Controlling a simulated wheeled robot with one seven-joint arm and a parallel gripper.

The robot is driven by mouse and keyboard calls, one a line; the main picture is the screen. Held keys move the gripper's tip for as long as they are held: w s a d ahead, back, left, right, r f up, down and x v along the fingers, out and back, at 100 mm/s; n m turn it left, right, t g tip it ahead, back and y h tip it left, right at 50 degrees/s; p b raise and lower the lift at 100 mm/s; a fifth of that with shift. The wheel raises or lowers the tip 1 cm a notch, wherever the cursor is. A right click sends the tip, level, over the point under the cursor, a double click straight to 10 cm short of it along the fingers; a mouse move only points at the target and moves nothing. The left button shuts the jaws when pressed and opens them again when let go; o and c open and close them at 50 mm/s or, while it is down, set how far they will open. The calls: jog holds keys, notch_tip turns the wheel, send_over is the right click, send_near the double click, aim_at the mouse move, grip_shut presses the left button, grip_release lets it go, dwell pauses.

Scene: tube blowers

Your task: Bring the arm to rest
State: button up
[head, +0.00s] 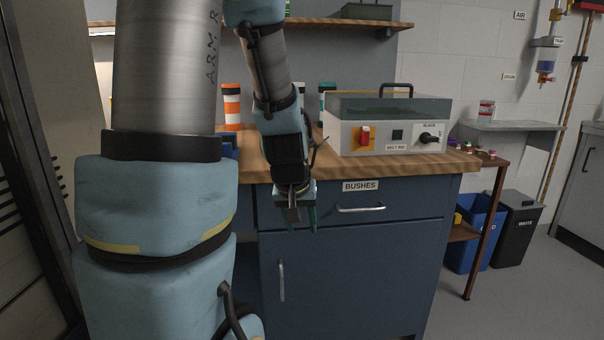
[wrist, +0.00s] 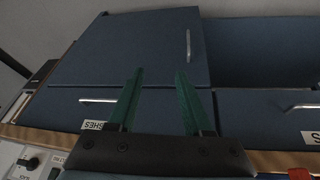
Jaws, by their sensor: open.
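The wooden bench top (head: 400,167) carries a grey machine (head: 385,125) with a handled lid. Striped orange-and-white (head: 231,108) and teal containers stand behind my arm. A blue bin (head: 474,230) and a black waste bin (head: 515,228) stand right, with open floor before them.

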jog(key=s+a+g+y, duration=0.1)
jog(key=s+a+g, duration=0.2)
jog(key=s+a, duration=0.5)
notch_tip(320, 180, up, 13)
jog(key=d+p, duration=0.1)
jog(key=p, duration=1.2)
jog(key=shift+s+d+f, duration=0.15)
jog(key=shift+s+d, duration=0.05)
jog(key=shift+f, duration=0.1)
